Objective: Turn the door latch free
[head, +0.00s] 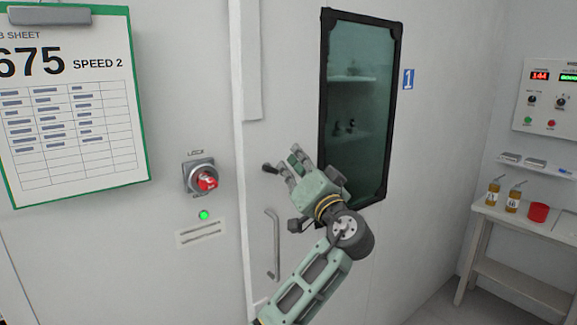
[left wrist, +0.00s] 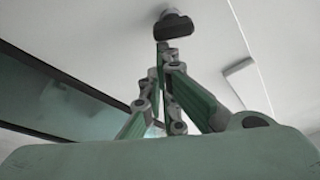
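The door latch is a short dark lever (head: 269,168) on the white door, left of its window. In the left wrist view the dark lever (left wrist: 173,25) sits on a round grey hub, straight beyond the fingertips. My left gripper (head: 289,160) is at the door beside the lever, just right of it in the head view. In the left wrist view its fingers (left wrist: 165,58) point at the lever and look apart from it. Whether the fingers are parted is unclear, and nothing shows between them. My right gripper is not in view.
A red rotary switch (head: 205,179) marked LOCK and a lit green lamp (head: 204,215) are on the wall at left. A bar handle (head: 272,245) is below the latch. The dark-framed window (head: 360,100) is right of it. A side table (head: 520,222) stands far right.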

